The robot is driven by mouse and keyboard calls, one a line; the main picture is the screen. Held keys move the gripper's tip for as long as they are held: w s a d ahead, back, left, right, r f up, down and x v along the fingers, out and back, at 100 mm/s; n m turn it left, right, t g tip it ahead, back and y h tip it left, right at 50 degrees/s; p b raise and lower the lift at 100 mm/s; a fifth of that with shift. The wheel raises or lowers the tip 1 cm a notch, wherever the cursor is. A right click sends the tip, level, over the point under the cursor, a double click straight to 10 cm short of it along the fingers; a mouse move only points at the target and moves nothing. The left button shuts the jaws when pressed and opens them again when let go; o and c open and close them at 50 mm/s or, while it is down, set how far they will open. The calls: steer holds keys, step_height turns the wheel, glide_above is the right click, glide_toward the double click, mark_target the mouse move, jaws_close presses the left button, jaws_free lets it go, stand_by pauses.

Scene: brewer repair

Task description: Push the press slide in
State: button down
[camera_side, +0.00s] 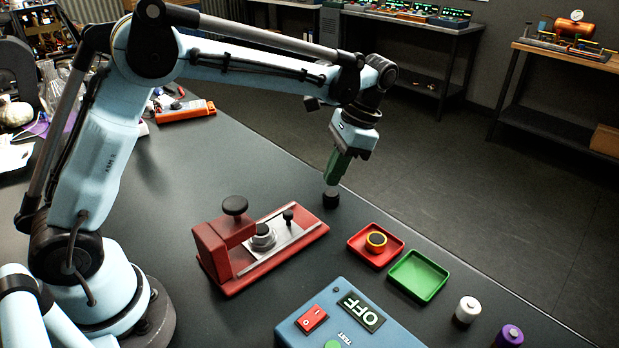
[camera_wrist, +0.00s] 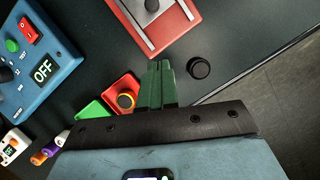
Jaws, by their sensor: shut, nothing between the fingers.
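The press (camera_side: 222,282) has a red base and a red upright block with a black knob (camera_side: 235,205) on top. Its silver slide (camera_side: 297,236) lies along the base, bearing a round metal piece (camera_side: 263,238) near the block and a small black knob (camera_side: 288,215) towards the far right end. Part of the press shows at the top of the wrist view (camera_wrist: 187,32). My gripper (camera_side: 333,182) has green fingers pointing down, shut and empty, beyond the far right end of the press. In the wrist view the fingers (camera_wrist: 160,66) are together, apart from the press.
A black round piece (camera_side: 331,198) stands close by my fingertips; it also shows in the wrist view (camera_wrist: 199,67). A red tray (camera_side: 356,247) with a yellow-black ring, an empty green tray (camera_side: 420,276) and a blue box (camera_side: 375,345) reading OFF are nearer the camera.

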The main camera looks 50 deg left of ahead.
mark_target(276, 233)
steer(key=x, duration=0.6)
steer(key=s, duration=0.1)
steer(key=s+a, duration=0.1)
steer(key=shift+s+a+f, duration=0.15)
steer(key=shift+s+a, duration=0.1)
steer(key=shift+s, duration=0.15)
steer(key=shift+s+a, duration=0.2)
steer(key=shift+s, duration=0.3)
steer(key=shift+s, duration=2.55)
steer(key=shift+w, duration=0.1)
